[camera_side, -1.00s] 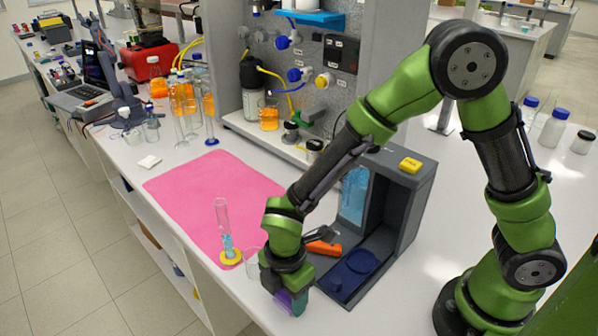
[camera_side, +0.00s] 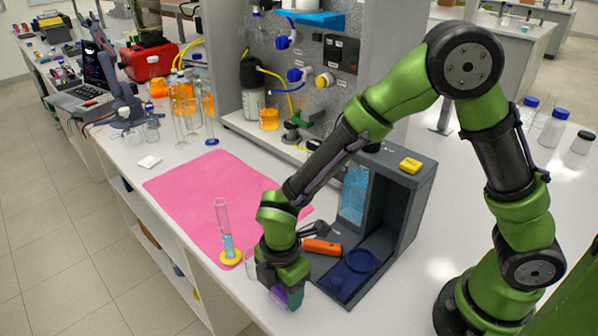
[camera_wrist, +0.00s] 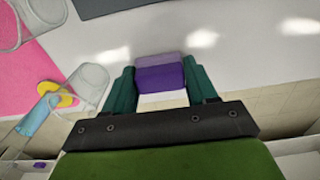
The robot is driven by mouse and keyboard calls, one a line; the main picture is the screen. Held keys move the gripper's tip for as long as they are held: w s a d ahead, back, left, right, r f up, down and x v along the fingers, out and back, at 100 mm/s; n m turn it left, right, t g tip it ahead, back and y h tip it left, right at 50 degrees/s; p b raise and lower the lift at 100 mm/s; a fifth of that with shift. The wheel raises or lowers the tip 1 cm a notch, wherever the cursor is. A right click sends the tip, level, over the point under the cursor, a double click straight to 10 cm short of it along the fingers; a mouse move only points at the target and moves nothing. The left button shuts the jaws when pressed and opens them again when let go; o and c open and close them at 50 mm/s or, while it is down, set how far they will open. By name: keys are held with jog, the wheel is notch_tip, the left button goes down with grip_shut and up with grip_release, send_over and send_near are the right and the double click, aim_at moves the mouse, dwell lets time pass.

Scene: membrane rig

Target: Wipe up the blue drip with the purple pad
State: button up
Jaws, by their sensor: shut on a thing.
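My gripper (camera_side: 284,292) is near the front edge of the white bench, in front of the grey frame. It is shut on the purple pad (camera_wrist: 160,76), which shows between the teal fingers in the wrist view. In the side view only a bit of the purple pad (camera_side: 279,292) shows beside the fingers. I cannot tell whether the pad touches the bench. No blue drip can be made out on the bench; the gripper may hide it.
A cylinder with blue liquid (camera_side: 227,240) on a yellow base stands on the pink mat (camera_side: 190,195), left of my gripper. A clear beaker (camera_wrist: 82,84) stands close by. The grey frame (camera_side: 408,215) with a blue dish (camera_side: 360,261) and an orange-handled tool (camera_side: 322,246) are right.

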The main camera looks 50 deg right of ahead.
jog(key=shift+r, duration=3.85)
jog(key=shift+a, duration=0.1)
